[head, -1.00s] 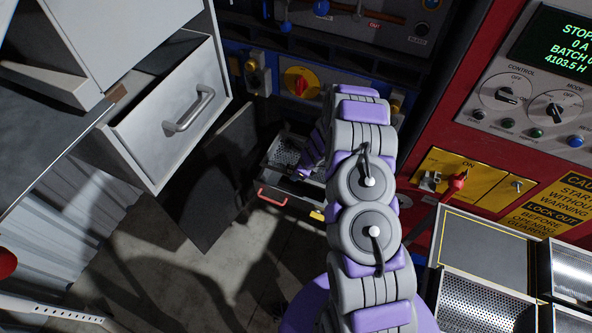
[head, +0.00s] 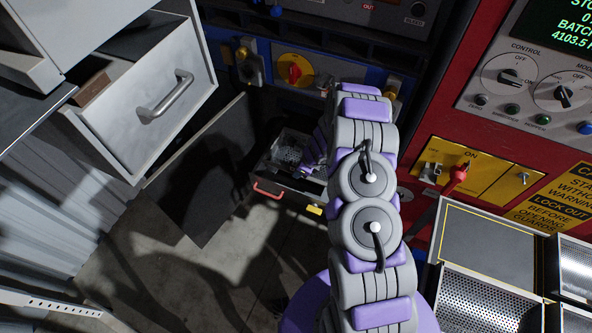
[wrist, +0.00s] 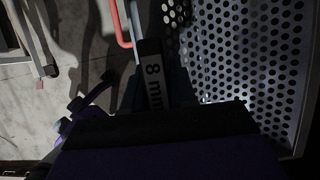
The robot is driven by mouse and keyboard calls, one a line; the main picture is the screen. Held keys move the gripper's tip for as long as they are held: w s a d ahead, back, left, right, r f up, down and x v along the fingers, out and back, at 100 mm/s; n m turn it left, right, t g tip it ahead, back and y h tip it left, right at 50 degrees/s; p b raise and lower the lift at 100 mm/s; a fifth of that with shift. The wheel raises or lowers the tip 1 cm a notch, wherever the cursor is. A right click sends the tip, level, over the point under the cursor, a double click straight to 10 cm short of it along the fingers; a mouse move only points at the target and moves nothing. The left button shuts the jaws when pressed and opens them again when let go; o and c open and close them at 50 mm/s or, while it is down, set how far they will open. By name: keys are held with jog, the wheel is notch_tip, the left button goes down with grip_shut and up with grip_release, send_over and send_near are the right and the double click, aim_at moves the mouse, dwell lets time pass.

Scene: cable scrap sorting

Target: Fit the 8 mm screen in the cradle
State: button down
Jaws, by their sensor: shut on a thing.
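The 8 mm screen (wrist: 240,60) is a grey perforated plate with round holes. Its label strip (wrist: 153,75) reads "8 mm" in the wrist view. The screen also shows small in the head view (head: 289,149), over the pull-out cradle (head: 290,192) with a red handle. My gripper (head: 314,171) is at the screen's right side there, partly hidden behind my arm. In the wrist view my gripper (wrist: 160,115) is a dark shape at the label end, shut on the screen. The jaw contact is hidden. I cannot tell whether the screen is seated.
An open grey drawer (head: 150,120) juts out at left, with a dark panel (head: 205,175) below it. A red control cabinet (head: 440,120) stands at right. A rack with other perforated screens (head: 480,300) is at lower right. Bare floor (head: 190,275) lies lower left.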

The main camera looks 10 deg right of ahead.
jog(key=shift+f, duration=0.35)
jog(key=s+b+x, duration=0.1)
jog(key=b+x, duration=0.4)
jog(key=x, duration=0.1)
jog(key=shift+s+a+f, duration=0.2)
jog(key=shift+f, duration=0.3)
dwell(0.6)
